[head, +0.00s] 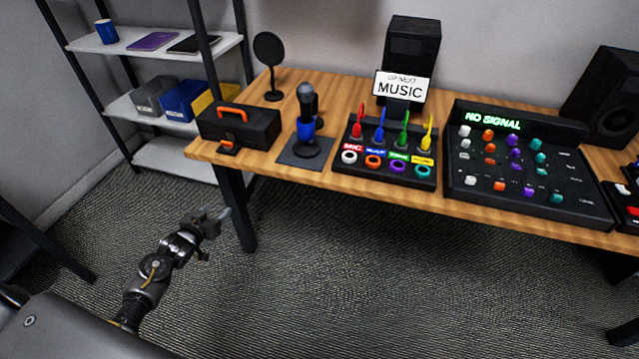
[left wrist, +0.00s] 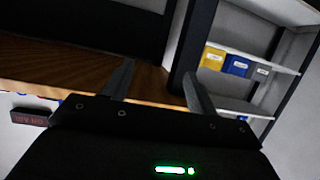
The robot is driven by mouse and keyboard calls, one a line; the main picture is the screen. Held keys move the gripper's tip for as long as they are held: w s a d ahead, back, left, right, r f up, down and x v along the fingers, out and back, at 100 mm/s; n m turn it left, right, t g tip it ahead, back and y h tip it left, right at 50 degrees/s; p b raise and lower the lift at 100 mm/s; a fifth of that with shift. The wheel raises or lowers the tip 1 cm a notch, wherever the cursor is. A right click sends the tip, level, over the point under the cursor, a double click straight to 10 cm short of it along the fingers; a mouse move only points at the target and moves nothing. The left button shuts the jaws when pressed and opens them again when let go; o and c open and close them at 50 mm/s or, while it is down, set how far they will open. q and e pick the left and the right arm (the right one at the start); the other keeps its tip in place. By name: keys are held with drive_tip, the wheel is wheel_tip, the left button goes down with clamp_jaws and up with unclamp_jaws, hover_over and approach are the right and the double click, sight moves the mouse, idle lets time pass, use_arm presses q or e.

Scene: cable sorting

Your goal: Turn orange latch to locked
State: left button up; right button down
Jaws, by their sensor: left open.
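The orange latch (head: 229,149) is on the lower front of a black case (head: 255,130) with an orange handle (head: 232,113), at the left end of the wooden table. Whether the latch is locked is too small to tell. My left gripper (head: 221,216) is open and empty, in front of and below the table's left front edge, apart from the case and latch. In the left wrist view my two gripper fingers (left wrist: 157,88) are spread apart with nothing between them. The latch cannot be made out in that view. My right gripper is not in view.
The wooden table (head: 330,182) has a front leg (head: 237,208) close to my left gripper. A microphone (head: 306,115) stands right of the case. A shelf unit (head: 165,155) with several bins stands at left. The carpet before the table is clear.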

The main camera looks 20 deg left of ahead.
sight(226, 145)
use_arm(q)
drive_tip(key=w+a+r+m+t+b, duration=0.1)
drive_tip(key=w+r+t+b, duration=0.1)
drive_tip(key=r, duration=0.5)
drive_tip(key=w+a+r+t+b, duration=0.1)
drive_tip(key=w+r+t, duration=0.1)
drive_tip(key=r, duration=0.5)
drive_tip(key=shift+h, duration=0.4)
drive_tip(key=w+b, duration=0.1)
drive_tip(key=w, duration=0.7)
drive_tip(key=shift+w+f, duration=0.15)
drive_tip(key=shift+w, duration=1)
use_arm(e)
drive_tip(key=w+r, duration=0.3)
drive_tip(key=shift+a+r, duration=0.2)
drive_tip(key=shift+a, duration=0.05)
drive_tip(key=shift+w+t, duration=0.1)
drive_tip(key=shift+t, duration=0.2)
use_arm(q)
drive_tip(key=c, duration=1)
